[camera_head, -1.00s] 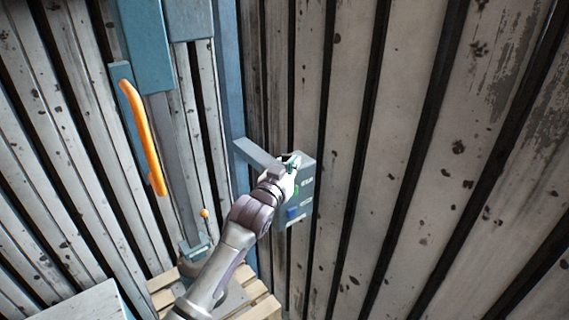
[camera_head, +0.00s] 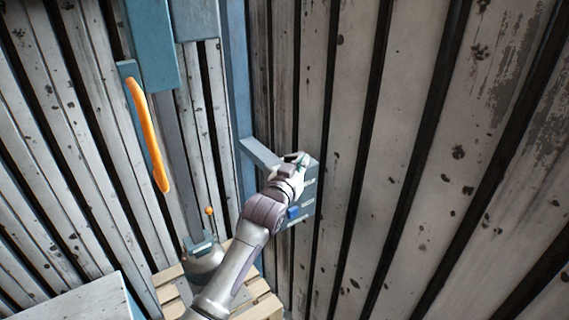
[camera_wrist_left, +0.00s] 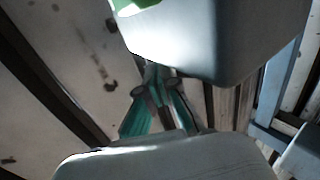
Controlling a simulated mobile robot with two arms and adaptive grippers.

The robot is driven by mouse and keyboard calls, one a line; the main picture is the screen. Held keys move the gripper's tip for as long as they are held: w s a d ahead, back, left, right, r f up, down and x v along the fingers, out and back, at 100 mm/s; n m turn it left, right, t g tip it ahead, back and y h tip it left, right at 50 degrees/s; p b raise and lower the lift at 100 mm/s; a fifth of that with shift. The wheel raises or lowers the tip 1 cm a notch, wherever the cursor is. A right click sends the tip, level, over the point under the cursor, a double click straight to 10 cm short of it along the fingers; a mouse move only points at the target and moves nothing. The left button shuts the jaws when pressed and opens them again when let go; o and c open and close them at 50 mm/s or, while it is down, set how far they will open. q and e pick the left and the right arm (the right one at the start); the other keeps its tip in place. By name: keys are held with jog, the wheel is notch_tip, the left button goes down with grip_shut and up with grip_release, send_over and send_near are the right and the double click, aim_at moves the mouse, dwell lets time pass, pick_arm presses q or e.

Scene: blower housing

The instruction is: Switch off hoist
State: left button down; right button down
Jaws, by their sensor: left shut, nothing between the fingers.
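A grey control box (camera_head: 310,190) sits on a bracket arm (camera_head: 260,154) against the slatted wall, right of the blue column. A blue button (camera_head: 293,212) shows low on its face. My left gripper (camera_head: 301,161) is shut and empty at the upper part of the box and, with the wrist, hides part of its face. In the left wrist view, the teal fingers (camera_wrist_left: 156,100) lie beside the grey box (camera_wrist_left: 220,45). A green part (camera_wrist_left: 135,5) shows on the box at the top edge. I cannot tell whether the fingers touch the box. My right gripper is out of view.
A blue hoist column (camera_head: 150,45) with an orange handle-like bar (camera_head: 148,135) stands left. A grey rounded part (camera_head: 203,260) rests above a wooden pallet (camera_head: 258,290). A pale flat surface (camera_head: 85,302) is at lower left. The wall at right is clear.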

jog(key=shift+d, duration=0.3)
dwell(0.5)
pick_arm(q)
jog(key=shift+s, duration=0.1)
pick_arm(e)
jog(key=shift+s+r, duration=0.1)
